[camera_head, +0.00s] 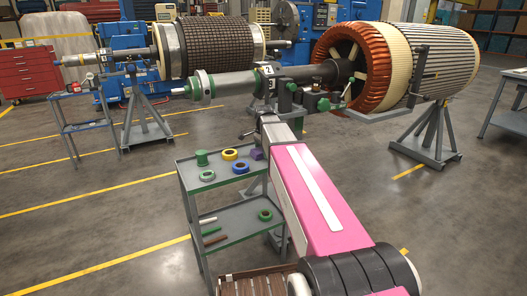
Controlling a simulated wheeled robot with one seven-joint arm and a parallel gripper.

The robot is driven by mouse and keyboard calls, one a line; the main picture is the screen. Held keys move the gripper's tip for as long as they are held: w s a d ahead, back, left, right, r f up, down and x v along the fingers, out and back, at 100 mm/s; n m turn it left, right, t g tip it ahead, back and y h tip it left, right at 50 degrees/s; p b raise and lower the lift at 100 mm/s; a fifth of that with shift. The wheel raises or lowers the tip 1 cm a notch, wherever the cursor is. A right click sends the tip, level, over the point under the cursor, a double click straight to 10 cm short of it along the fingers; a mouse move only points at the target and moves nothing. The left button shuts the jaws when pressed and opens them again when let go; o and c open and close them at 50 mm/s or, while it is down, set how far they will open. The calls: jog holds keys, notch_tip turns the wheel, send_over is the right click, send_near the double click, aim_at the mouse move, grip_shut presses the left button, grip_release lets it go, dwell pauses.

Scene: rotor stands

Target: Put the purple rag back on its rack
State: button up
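A small purple item (256,154), which looks like the purple rag, lies at the right of the top shelf of a grey cart (216,183), close beside my arm. My pink arm reaches forward past the cart, and its grey far end is near the green stand fittings. My gripper (246,134) seems to be the small dark part at that end, above and beyond the purple item and apart from it. It is too small to tell whether its fingers are open. I cannot make out the rag's rack; my arm covers part of the scene.
The cart's top also carries a green cup (202,158), a yellow roll (229,155), a blue roll (240,167) and a green ring (207,175). A large copper-ended rotor (425,60) rests on stands (430,140) behind. Open floor lies left and right.

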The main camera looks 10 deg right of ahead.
jog(key=o, duration=0.3)
jog(key=shift+o, duration=0.2)
jog(key=shift+r, duration=0.1)
notch_tip(320, 180, up, 12)
dwell(0.4)
